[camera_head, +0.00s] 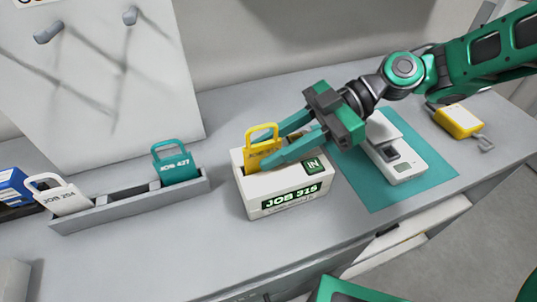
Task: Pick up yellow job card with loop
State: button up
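The yellow job card (264,150) with a loop handle at its top stands upright in the slot of a white box (253,190) labelled JOB 315. Its lower part is hidden inside the box. My gripper (279,145) comes in from the right, with its green fingers pointing left at the card. The fingers are apart from each other, and their tips are at the card's right side. The tips overlap the card's edge in this view, and I cannot tell whether they touch it.
A grey rack (130,203) on the left holds a teal card (176,163) and a white card (64,197). A white device (402,160) lies on a teal mat (425,178) at right. A yellow tagged item (458,121) lies beyond it. A white board (100,80) leans behind.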

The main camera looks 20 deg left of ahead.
aim_at(244, 164)
jog(key=shift+x, duration=1.75)
grip_shut()
jog(key=shift+r, duration=0.15)
